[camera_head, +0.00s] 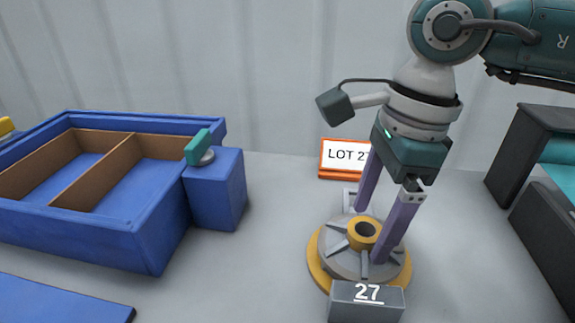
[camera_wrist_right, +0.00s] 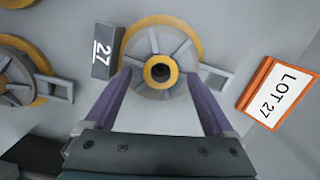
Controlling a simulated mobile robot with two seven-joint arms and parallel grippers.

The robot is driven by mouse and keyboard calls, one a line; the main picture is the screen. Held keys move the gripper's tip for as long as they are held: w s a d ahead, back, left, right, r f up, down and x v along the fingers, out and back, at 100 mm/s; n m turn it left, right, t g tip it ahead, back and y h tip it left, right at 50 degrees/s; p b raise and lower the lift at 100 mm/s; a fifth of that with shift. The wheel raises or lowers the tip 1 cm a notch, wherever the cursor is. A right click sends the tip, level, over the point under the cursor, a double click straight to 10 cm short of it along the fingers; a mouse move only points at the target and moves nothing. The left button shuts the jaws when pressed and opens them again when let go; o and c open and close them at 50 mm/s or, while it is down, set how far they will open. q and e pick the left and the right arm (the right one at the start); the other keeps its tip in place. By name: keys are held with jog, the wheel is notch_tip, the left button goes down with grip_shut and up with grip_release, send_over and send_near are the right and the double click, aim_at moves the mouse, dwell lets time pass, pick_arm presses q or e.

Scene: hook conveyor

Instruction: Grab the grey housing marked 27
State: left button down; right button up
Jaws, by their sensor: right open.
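The grey housing (camera_head: 338,262) has a ribbed round body, a yellow rim and a yellow hub with a dark bore. A dark grey block marked 27 (camera_head: 367,302) is at its near edge; the housing also shows in the right wrist view (camera_wrist_right: 158,45), with the 27 block (camera_wrist_right: 103,52) to its left. My right gripper (camera_head: 369,236) is open, pointing down over the housing, its purple fingers on opposite sides of the hub. I cannot tell whether the fingers touch it. My left gripper is out of view.
A LOT 27 sign (camera_head: 345,155) stands behind the housing. A blue bin with brown dividers (camera_head: 120,222) and a blue box (camera_head: 215,190) with a teal knob are left. Another housing (camera_wrist_right: 18,78) shows in the wrist view. A dark-walled container (camera_head: 540,235) stands right.

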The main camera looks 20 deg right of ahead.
jog(key=shift+f, duration=0.5)
jog(key=shift+c, duration=0.2)
jog(key=shift+a+r, duration=0.1)
grip_shut()
jog(key=shift+w, duration=0.1)
